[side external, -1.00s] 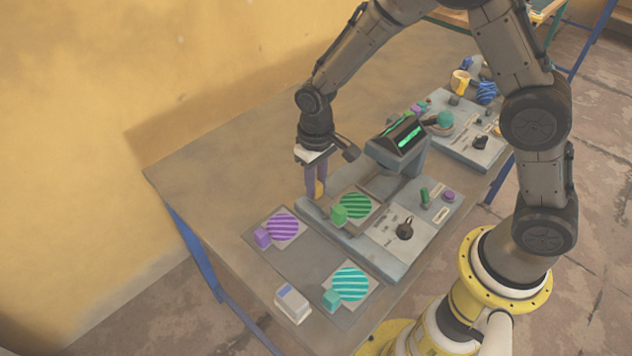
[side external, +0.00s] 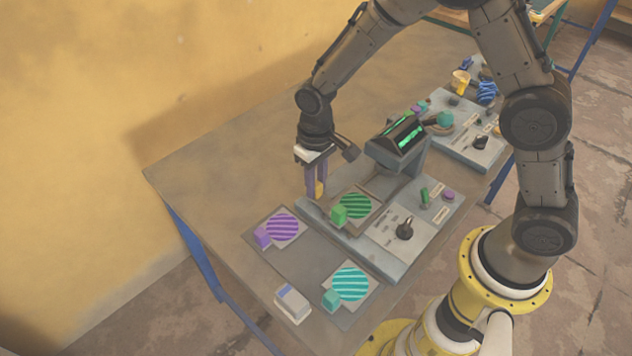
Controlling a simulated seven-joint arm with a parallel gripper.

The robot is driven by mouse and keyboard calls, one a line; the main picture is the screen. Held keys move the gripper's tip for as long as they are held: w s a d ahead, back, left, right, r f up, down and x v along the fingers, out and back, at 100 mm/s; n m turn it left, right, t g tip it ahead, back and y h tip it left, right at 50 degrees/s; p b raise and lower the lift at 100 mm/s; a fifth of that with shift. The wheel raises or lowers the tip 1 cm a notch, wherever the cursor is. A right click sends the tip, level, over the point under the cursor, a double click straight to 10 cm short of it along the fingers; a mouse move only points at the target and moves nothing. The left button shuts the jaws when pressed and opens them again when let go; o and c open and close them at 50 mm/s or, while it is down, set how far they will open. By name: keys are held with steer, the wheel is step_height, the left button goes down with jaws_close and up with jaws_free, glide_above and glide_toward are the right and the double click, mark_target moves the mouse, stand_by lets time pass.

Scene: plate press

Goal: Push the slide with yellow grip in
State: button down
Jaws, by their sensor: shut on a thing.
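The yellow grip (side external: 319,188) of the slide stands at the left end of the grey press base (side external: 313,211). My gripper (side external: 316,184) points down there, with its purple fingers shut on the yellow grip. The fingers hide part of the grip. A plate with a green striped disc (side external: 357,206) and a green block (side external: 339,215) sits on the press, just right of the grip. The slide's body is hard to make out. The press head (side external: 397,135) with a bright green strip stands behind the plate.
Plates with a purple striped disc (side external: 283,227) and a teal striped disc (side external: 350,284) lie on a mat in front. A white and blue box (side external: 292,303) stands near the table edge. The press panel has a black knob (side external: 404,229). Another panel (side external: 470,146) stands behind. The table's left part is clear.

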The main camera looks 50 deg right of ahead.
steer(key=d, duration=1.1)
steer(key=shift+w+d+r, duration=0.1)
steer(key=shift+d, duration=0.15)
steer(key=c, duration=0.7)
jaws_free()
step_height(320, 180, up, 14)
steer(key=shift+f, duration=0.15)
